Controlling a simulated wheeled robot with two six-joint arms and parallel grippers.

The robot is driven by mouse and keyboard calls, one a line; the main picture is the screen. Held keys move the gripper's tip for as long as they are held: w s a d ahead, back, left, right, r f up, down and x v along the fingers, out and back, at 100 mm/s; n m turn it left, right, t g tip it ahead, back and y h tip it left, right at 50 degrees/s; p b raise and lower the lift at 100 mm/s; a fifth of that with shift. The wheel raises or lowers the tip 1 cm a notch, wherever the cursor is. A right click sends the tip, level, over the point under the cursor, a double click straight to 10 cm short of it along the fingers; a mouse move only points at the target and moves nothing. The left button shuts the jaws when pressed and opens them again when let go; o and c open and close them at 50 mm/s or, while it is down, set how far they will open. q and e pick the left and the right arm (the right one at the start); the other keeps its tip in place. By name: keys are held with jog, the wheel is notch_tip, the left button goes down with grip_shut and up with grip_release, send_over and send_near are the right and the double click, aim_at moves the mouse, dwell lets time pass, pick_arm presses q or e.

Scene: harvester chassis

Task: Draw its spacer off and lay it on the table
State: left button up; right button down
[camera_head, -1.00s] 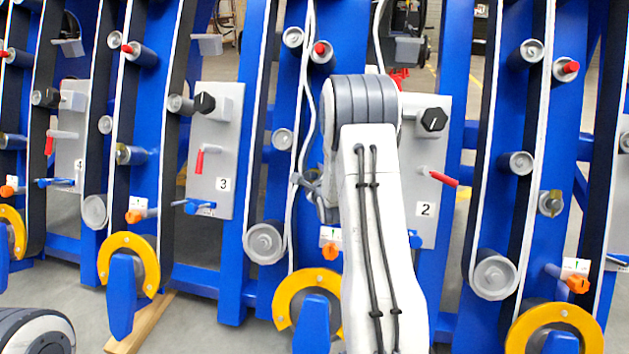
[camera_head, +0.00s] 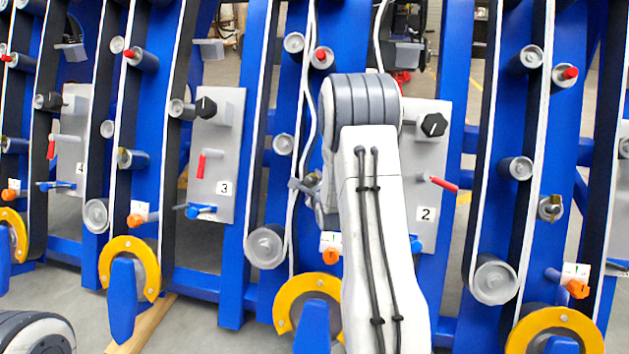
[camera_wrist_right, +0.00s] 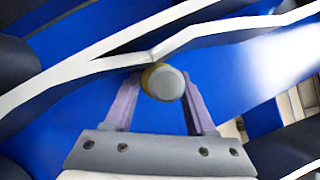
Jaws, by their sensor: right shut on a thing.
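My right gripper (camera_wrist_right: 162,90) has its two purple-grey fingers shut on the spacer (camera_wrist_right: 164,82). The spacer shows as a round grey end with a yellowish brass edge, in front of a blue upright. I cannot tell whether it still sits on its pin. In the head view my right arm covers most of the right gripper (camera_head: 308,187), which is at the blue upright left of the panel marked 2 (camera_head: 426,214). My left gripper is not in view. No table is in view.
Blue uprights carry white belts (camera_head: 540,120), grey rollers (camera_head: 495,279) and yellow-rimmed guards (camera_head: 130,262). The panel marked 3 (camera_head: 224,188) has a black knob and a red handle. A similar brass-and-grey fitting (camera_head: 550,208) sits on the right upright. Rollers and belts crowd the gripper.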

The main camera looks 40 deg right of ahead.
aim_at(305, 180)
jog(key=shift+s+a+r+p, duration=0.45)
jog(key=shift+s+a+r, duration=0.3)
jog(key=shift+a, duration=0.2)
jog(key=shift+s+a+r+p, duration=0.4)
jog(key=shift+s+a+r, duration=0.2)
jog(key=shift+s+a, duration=0.3)
jog(key=shift+s+a+r+p, duration=0.45)
jog(key=shift+s+a+r, duration=0.3)
jog(key=shift+a, duration=0.2)
jog(key=shift+s+a+r+p, duration=0.4)
jog(key=shift+s+a+r, duration=0.45)
jog(key=shift+a, duration=0.2)
